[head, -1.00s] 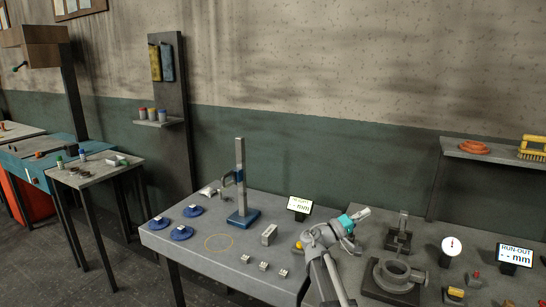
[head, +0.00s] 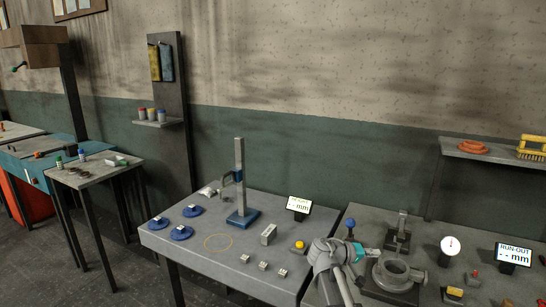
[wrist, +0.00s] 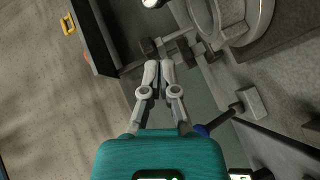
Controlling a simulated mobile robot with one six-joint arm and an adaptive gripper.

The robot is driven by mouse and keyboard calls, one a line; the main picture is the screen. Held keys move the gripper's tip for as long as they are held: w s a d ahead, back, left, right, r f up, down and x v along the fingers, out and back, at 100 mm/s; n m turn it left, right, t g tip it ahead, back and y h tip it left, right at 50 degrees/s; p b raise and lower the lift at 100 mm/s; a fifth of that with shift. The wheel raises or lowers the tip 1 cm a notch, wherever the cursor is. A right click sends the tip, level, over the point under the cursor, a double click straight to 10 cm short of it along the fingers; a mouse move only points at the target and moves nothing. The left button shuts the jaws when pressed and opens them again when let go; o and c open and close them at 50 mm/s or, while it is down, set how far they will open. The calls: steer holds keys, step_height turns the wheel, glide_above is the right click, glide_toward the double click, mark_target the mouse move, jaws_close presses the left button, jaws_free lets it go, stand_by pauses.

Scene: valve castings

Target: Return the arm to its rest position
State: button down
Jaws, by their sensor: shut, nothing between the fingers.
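My gripper (head: 373,252) is in the head view beyond the teal wrist band, low over the gap between the two benches and pointing right toward the ring-shaped casting. In the wrist view my gripper (wrist: 157,76) has its two grey fingers together with nothing between them. My arm comes up from the bottom edge in the head view, bent at a grey joint, and hides part of the bench edges.
The grey ring casting (head: 397,272) sits on the right bench, close right of my gripper. A dial gauge (head: 450,246) and run-out display (head: 513,256) stand farther right. The left bench holds a height stand (head: 240,180), blue discs (head: 181,233) and small blocks.

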steer(key=s+a+f+y, duration=0.1)
steer(key=s+f+y, duration=0.1)
steer(key=f, duration=0.1)
steer(key=s+a+f+g+y, duration=0.1)
steer(key=s+a+f+y, duration=0.1)
steer(key=f, duration=0.1)
steer(key=s+a+f+g+y, duration=0.1)
steer(key=s+f+y, duration=0.2)
steer(key=f, duration=0.1)
steer(key=shift+a, duration=0.15)
steer(key=s+a+f+y, duration=0.1)
steer(key=s+a+y, duration=0.1)
steer(key=s+a+f+y, duration=0.1)
steer(key=a, duration=0.1)
steer(key=shift+f+g+y, duration=0.3)
steer(key=shift+f+g, duration=0.05)
steer(key=shift+g, duration=0.05)
steer(key=s+a+f+y, duration=0.1)
steer(key=s+a+y, duration=0.25)
steer(key=a, duration=0.25)
step_height(320, 180, down, 11)
steer(key=s+g+b, duration=0.1)
steer(key=s+b, duration=0.2)
steer(key=b, duration=0.7)
step_height(320, 180, up, 13)
steer(key=p, duration=1.2)
steer(key=shift+w+d+n, duration=0.15)
steer(key=shift+w+n, duration=0.05)
steer(key=shift+n, duration=0.1)
steer(key=shift+y, duration=0.25)
